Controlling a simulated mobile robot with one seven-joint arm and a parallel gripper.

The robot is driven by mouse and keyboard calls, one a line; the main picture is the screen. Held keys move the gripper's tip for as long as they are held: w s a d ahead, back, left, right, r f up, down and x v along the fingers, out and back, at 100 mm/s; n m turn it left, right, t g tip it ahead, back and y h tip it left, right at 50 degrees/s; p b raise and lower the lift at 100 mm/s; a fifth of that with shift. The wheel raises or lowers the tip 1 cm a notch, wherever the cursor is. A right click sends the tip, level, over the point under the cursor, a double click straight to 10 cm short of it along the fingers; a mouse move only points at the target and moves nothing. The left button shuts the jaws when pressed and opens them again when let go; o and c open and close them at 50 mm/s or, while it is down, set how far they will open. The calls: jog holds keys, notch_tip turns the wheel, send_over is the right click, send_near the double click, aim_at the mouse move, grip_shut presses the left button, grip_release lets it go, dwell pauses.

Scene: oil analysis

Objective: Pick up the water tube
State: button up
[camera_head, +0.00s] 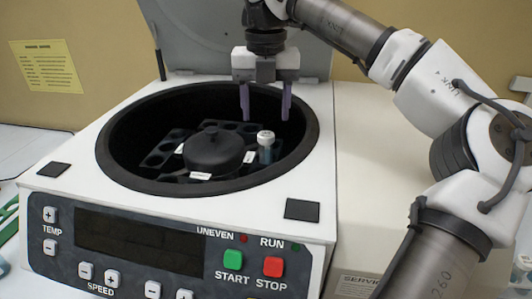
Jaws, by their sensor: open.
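A capped tube (266,147) with a white lid and bluish body stands upright in a slot at the right side of the centrifuge rotor (207,150). Its lower part is hidden in the rotor, and I cannot read its label. My gripper (266,114) hangs above the tube with its two purple fingers pointing down and apart. The fingers are open and empty, and their tips appear a little above or behind the lid.
The open centrifuge (72,195) has a raised dark rim around its bowl. Its lid (190,40) stands up behind my gripper. Several other rotor slots look empty. A partial tube or bottle (522,264) shows at the lower right edge.

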aim_at(266, 135)
notch_tip(266, 135, down, 3)
jog(key=shift+f, duration=0.15)
jog(key=shift+f+p, duration=1.5)
jog(key=shift+f, duration=1.2)
jog(key=c, duration=1.1)
